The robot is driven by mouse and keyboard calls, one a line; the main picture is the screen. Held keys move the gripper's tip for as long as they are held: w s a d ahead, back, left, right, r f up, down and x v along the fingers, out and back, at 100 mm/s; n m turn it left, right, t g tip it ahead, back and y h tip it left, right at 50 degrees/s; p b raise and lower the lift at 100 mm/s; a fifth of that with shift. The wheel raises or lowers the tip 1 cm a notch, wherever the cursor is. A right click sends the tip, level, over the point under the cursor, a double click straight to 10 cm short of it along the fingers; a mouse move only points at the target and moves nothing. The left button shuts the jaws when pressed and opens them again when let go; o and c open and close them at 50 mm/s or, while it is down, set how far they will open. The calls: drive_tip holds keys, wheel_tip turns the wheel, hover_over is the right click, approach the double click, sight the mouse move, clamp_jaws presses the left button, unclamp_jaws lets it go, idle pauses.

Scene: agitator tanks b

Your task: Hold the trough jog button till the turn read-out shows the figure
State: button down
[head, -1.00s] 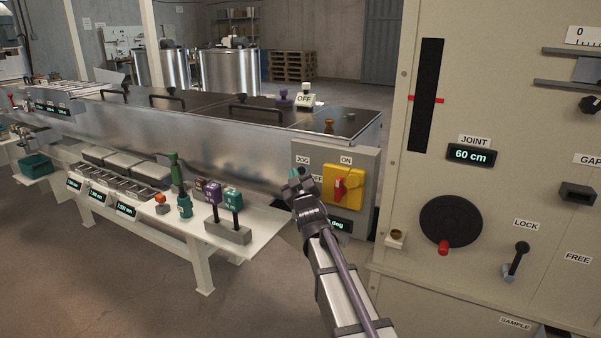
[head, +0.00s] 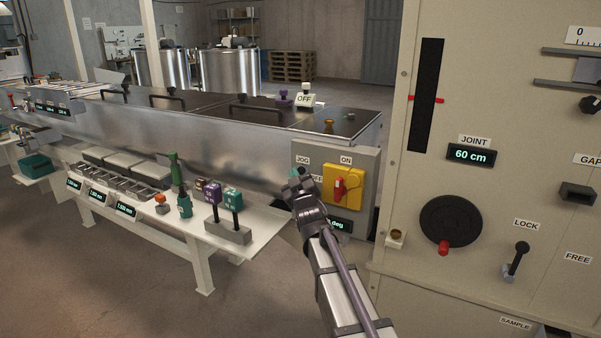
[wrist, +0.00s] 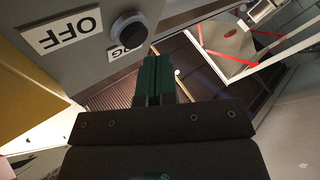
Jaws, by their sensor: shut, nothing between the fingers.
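The grey control box (head: 365,162) stands at the trough's right end, with JOG, ON and a partly covered OFF label. The jog button (wrist: 129,27) shows in the wrist view as a dark round knob beside its JOG label. In the head view my gripper hides it. My gripper (head: 296,177) is shut and empty in front of the box's left side. In the wrist view its green fingertips (wrist: 156,64) lie just below and right of the button, seemingly apart from it. The turn read-out (head: 338,225) is partly behind my arm; only "deg" reads, its figure hidden.
A yellow switch plate (head: 343,186) with a red handle (head: 340,189) sits close to the right of my gripper. The steel trough (head: 215,130) runs behind. A white bench (head: 262,226) with coloured blocks lies left. A beige panel (head: 480,110) stands right.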

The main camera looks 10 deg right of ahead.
idle(0.4)
drive_tip(key=shift+w+d, duration=0.3)
drive_tip(key=shift+w, duration=0.05)
drive_tip(key=shift+w+d, duration=0.3)
idle(0.7)
idle(1.9)
drive_tip(key=shift+s+a, duration=0.6)
drive_tip(key=shift+s, duration=0.05)
drive_tip(key=s+a, duration=0.1)
drive_tip(key=s, duration=0.1)
drive_tip(key=s+a, duration=0.1)
drive_tip(key=a, duration=0.1)
drive_tip(key=shift+s+a, duration=0.15)
drive_tip(key=shift+s, duration=0.2)
